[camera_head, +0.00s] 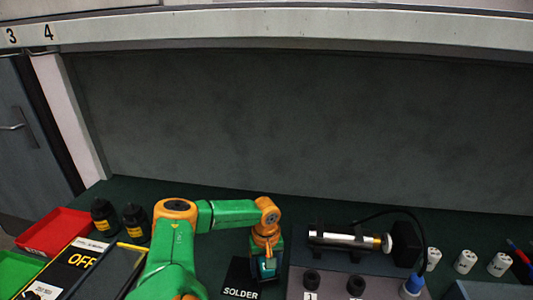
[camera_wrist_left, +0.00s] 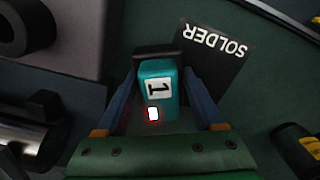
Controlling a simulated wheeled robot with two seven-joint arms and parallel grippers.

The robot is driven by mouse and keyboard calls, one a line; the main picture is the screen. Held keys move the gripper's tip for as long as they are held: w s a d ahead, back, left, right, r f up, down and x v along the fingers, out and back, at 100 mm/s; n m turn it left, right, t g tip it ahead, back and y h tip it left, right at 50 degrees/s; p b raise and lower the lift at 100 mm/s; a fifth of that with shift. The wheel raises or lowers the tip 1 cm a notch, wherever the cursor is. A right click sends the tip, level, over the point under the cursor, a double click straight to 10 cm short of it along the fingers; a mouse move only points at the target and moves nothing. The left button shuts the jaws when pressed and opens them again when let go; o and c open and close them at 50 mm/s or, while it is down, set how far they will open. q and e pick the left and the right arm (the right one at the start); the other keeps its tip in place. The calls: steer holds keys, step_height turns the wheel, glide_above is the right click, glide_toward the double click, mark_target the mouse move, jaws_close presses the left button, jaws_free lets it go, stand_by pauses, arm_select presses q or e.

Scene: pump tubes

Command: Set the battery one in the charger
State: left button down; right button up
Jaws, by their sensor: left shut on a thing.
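The teal battery with a white label "1" (camera_wrist_left: 157,88) is between the fingers of my left gripper (camera_wrist_left: 160,95) in the left wrist view. A small white light with a red glow shows on its near end, and a black block (camera_wrist_left: 157,52) is at its far end. I cannot tell if that block is part of the battery. In the head view my left gripper (camera_head: 264,268) is shut on the battery beside the black SOLDER mat (camera_head: 240,268). I cannot make out the charger for certain. My right gripper is not in view.
A grey fixture (camera_head: 325,290) with a silver tube (camera_head: 345,238) stands right of my left gripper. Several white cylinders (camera_head: 466,261) stand farther right.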

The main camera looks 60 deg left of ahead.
arm_select(q)
steer(key=shift+f, duration=0.45)
jaws_free()
